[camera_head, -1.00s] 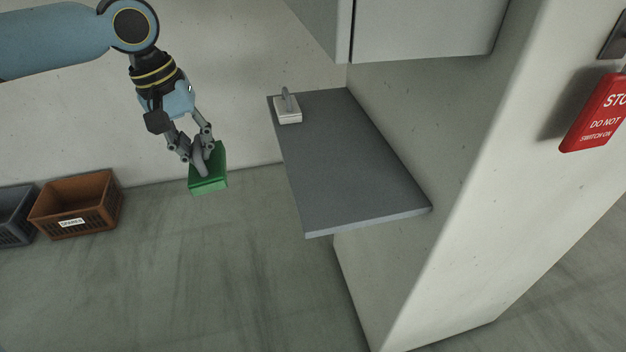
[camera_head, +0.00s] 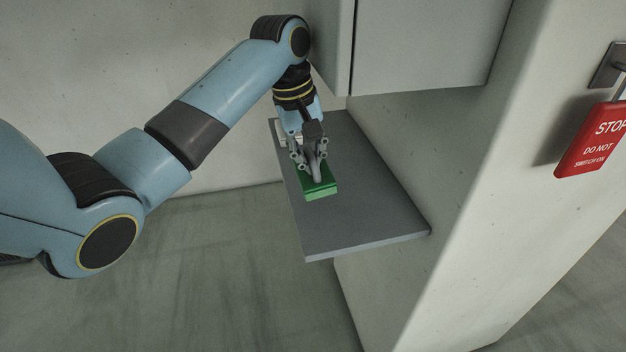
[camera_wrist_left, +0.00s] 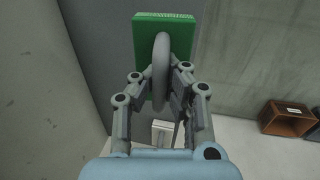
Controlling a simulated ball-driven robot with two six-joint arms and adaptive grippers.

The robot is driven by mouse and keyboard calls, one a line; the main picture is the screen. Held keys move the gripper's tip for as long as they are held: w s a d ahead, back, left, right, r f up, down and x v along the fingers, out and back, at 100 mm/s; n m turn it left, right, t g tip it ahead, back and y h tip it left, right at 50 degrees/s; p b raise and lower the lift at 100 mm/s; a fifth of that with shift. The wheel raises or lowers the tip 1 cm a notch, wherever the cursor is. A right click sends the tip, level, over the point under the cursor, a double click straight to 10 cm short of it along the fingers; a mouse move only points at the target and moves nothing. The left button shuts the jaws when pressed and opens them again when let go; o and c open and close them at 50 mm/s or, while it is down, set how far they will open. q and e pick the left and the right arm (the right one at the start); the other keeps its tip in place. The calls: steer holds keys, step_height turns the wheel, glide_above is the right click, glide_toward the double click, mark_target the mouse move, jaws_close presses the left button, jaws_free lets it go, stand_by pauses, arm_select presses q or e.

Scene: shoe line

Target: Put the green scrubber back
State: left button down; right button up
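The green scrubber (camera_head: 322,191) is a green block with a grey handle. My left gripper (camera_head: 313,164) is shut on its handle, and the scrubber is over the grey shelf (camera_head: 370,215), near the shelf's left side. I cannot tell whether its underside touches the shelf. In the left wrist view the scrubber (camera_wrist_left: 150,60) has its grey handle between the fingers of my left gripper (camera_wrist_left: 160,85). A white scrubber (camera_head: 281,133) at the back left of the shelf is mostly hidden behind my gripper; it also shows in the left wrist view (camera_wrist_left: 162,132). My right gripper is not in view.
A grey cabinet (camera_head: 430,45) hangs above the shelf at the back. A pale pillar wall (camera_head: 480,180) stands right of the shelf, with a red sign (camera_head: 592,140). The shelf's front and right are clear. A brown crate (camera_wrist_left: 287,118) shows in the left wrist view.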

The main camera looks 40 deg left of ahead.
mark_target(312, 182)
arm_select(q)
steer(key=shift+s+f, duration=0.25)
steer(key=shift+f, duration=0.7)
steer(key=shift+x, duration=0.75)
step_height(312, 182, down, 3)
steer(key=shift+a+r+p, duration=0.1)
steer(key=shift+r+p, duration=0.1)
steer(key=shift+p, duration=0.1)
steer(key=shift+w+p, duration=0.2)
steer(key=shift+p, duration=0.5)
steer(key=shift+w+f, duration=0.15)
steer(key=shift+f, duration=0.15)
